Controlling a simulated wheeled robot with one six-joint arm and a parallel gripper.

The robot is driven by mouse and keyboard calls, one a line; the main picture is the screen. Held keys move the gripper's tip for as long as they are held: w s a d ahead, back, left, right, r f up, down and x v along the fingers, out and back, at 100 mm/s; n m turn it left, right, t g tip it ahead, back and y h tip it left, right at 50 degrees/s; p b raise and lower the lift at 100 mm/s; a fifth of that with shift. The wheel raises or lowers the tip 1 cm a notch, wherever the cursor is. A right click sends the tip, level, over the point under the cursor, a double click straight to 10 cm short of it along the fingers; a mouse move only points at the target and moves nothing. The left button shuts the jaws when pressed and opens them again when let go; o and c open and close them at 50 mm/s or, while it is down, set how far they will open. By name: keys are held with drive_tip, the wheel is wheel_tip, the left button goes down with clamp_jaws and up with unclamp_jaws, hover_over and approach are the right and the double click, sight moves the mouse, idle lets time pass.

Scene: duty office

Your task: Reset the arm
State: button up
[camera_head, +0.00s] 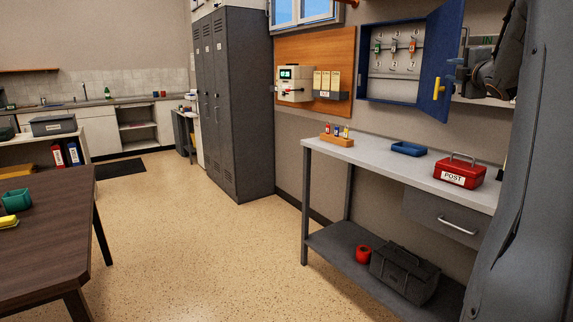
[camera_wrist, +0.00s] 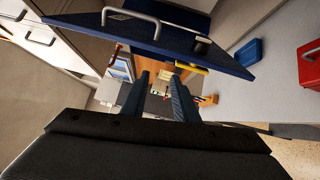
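My arm (camera_head: 535,170) runs up the right side of the head view. My gripper (camera_wrist: 159,82) shows in the wrist view with its two dark fingers apart and nothing seen between them. In the head view, the dark wrist and gripper are at the upper right, close beside the open blue door (camera_head: 437,50) of the key cabinet. In the wrist view, the door (camera_wrist: 185,42) with a grey handle (camera_wrist: 131,17) spans the top, near the fingertips. I cannot tell whether they touch it.
The key cabinet (camera_head: 390,92) holds several tagged keys. Below it, the grey bench (camera_head: 385,157) bears a wooden block (camera_head: 337,140), a blue tray (camera_head: 409,148) and a red POST box (camera_head: 460,173). Floor (camera_head: 205,240) on the left is clear.

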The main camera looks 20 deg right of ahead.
drive_tip(key=w+a+f+m+g, duration=0.35)
drive_tip(key=a+f+m, duration=0.25)
drive_tip(key=a+f, duration=0.7)
drive_tip(key=s+a+f+m+g+y+p, duration=0.1)
drive_tip(key=s+a+f+m+g+y, duration=0.15)
drive_tip(key=a+f, duration=0.55)
drive_tip(key=s+a+f+m+g+y, duration=0.1)
drive_tip(key=s+a+f+m+g, duration=0.15)
drive_tip(key=a+f, duration=0.5)
drive_tip(key=s+a+f+m+g+y, duration=0.1)
drive_tip(key=s+a+f+g, duration=0.2)
drive_tip(key=s+a, duration=0.5)
drive_tip(key=s+a+f+m+g+y+p, duration=0.1)
drive_tip(key=s+a+f+g, duration=0.2)
drive_tip(key=s+a+f, duration=0.3)
drive_tip(key=s+a+f+m+g+y, duration=0.1)
drive_tip(key=s+a+f+m+g, duration=0.1)
drive_tip(key=s+a, duration=1)
drive_tip(key=s+f+g, duration=0.1)
drive_tip(key=s+f, duration=0.1)
drive_tip(key=s, duration=0.1)
drive_tip(key=shift+f, duration=0.25)
drive_tip(key=shift+y, duration=0.25)
